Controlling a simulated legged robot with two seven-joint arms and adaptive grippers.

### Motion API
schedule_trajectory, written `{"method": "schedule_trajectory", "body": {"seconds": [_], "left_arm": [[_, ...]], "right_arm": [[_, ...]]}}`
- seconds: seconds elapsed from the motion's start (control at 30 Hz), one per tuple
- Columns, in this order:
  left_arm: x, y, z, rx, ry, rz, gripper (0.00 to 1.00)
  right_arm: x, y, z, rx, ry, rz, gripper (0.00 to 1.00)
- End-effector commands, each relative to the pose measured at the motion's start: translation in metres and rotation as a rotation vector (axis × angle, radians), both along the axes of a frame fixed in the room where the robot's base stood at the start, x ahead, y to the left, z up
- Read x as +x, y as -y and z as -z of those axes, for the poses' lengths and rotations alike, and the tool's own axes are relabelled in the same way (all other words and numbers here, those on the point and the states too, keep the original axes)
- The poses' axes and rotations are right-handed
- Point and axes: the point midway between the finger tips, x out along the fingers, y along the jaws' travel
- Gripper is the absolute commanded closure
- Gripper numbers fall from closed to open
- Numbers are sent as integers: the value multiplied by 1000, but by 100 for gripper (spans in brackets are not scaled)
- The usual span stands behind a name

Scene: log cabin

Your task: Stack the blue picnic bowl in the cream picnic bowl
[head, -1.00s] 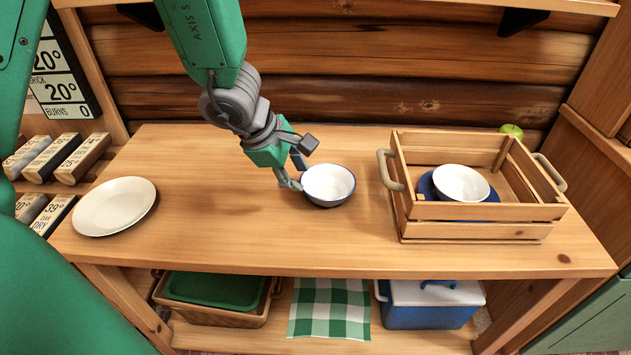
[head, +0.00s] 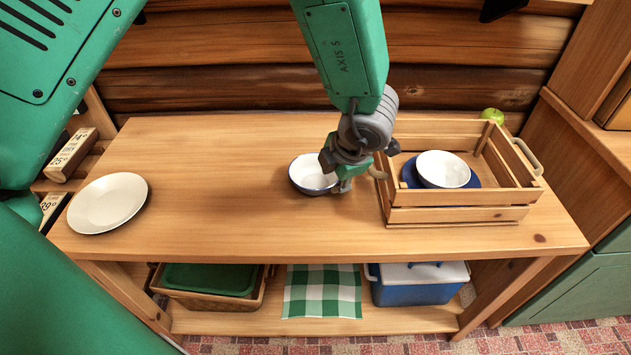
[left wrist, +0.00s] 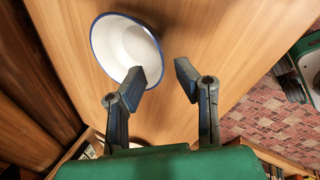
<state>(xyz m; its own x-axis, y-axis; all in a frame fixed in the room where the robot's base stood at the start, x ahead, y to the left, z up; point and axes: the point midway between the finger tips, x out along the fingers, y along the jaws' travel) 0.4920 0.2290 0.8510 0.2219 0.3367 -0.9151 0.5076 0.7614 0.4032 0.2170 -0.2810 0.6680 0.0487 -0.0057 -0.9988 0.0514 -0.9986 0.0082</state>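The blue picnic bowl (head: 308,172), white inside with a dark blue rim, stands upright on the table. It also shows in the left wrist view (left wrist: 120,45). The cream picnic bowl (head: 443,168) sits upright on a blue plate (head: 410,172) inside the wooden crate. My left gripper (head: 338,182) is at the right side of the blue-rimmed bowl and hides part of it in the head view. In the left wrist view its fingers (left wrist: 167,78) are apart with nothing between them; one finger overlaps the bowl's rim in the picture. Contact cannot be told. My right gripper is out of view.
The slatted wooden crate (head: 455,215) stands at the right, close to my left gripper. A cream plate (head: 107,202) lies at the left of the table (head: 220,180). A green apple (head: 492,115) is behind the crate. The table's middle left is clear.

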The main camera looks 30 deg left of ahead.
Motion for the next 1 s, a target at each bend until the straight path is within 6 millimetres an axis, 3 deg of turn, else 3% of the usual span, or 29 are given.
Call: {"method": "schedule_trajectory", "body": {"seconds": [0.27, 0.53, 0.87, 0.93, 0.97, 1.0], "left_arm": [[5, -9, 21, 1, 2, 1, 73], [11, -26, 57, 1, 0, 2, 73], [13, -29, 62, 0, 1, 3, 73], [13, -28, 62, -1, 1, 3, 94], [13, -29, 62, -1, 1, 3, 100], [13, -29, 62, -1, 1, 3, 100]], "right_arm": [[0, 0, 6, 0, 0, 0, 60], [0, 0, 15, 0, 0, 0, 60], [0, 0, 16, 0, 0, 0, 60], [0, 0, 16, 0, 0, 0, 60], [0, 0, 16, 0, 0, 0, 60], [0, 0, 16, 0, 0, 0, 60]]}}
